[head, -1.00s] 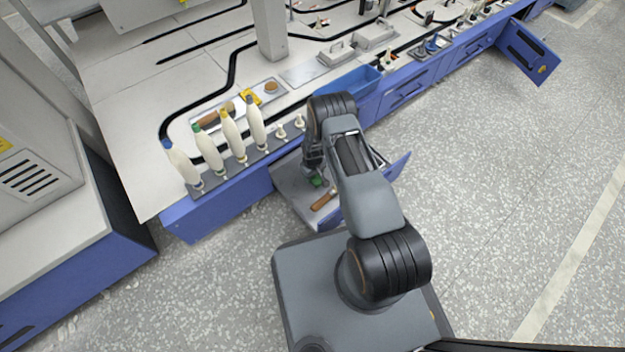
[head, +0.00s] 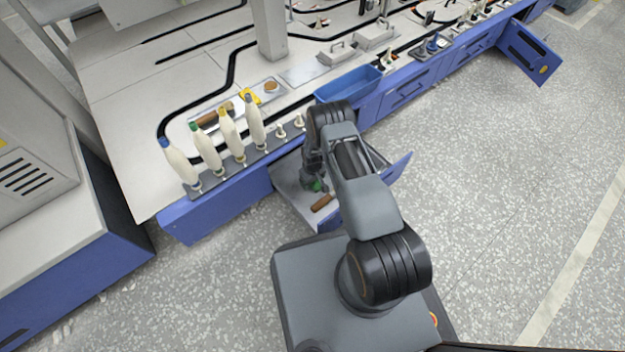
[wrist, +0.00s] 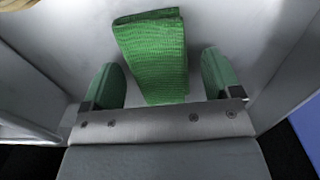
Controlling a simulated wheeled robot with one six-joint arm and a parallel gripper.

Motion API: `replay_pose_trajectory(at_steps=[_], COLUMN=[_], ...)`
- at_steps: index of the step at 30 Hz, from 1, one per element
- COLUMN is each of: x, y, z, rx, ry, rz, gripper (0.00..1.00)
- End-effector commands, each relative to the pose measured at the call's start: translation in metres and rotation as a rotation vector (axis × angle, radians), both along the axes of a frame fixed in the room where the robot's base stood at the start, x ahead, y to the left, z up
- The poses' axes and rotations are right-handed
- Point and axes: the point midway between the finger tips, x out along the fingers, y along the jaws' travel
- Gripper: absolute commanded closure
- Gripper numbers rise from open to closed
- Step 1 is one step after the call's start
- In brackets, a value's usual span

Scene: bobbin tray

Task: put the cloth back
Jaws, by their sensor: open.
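A green folded cloth (wrist: 155,55) lies on the light grey floor of the open drawer (head: 290,186). In the wrist view it sits between and slightly beyond the two green fingertips of my gripper (wrist: 165,82), with a gap on each side. My gripper is open and over the drawer. In the head view my gripper (head: 312,180) reaches down into the drawer, and my arm hides part of it. A small patch of green shows there, and I cannot tell cloth from fingertip.
A brown-handled tool (head: 323,202) lies in the drawer near my gripper. A blue bin (head: 349,84) stands on the worktop above. Bobbins, one with a blue tip (head: 178,160), line the worktop edge.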

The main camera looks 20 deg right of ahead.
Motion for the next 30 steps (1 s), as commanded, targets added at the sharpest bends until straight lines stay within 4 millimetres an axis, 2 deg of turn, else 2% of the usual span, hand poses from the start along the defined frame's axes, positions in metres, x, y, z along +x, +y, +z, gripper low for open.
replay_pose_trajectory(at_steps=[8, 21, 30], x=[0.000, 0.001, 0.001], y=[0.000, 0.000, 0.000], z=[0.007, 0.088, 0.121], rx=[0.000, 0.001, 0.002], ry=[0.000, -0.002, -0.001], rz=[0.000, 0.000, -0.001], gripper=[0.16, 0.16, 0.16])
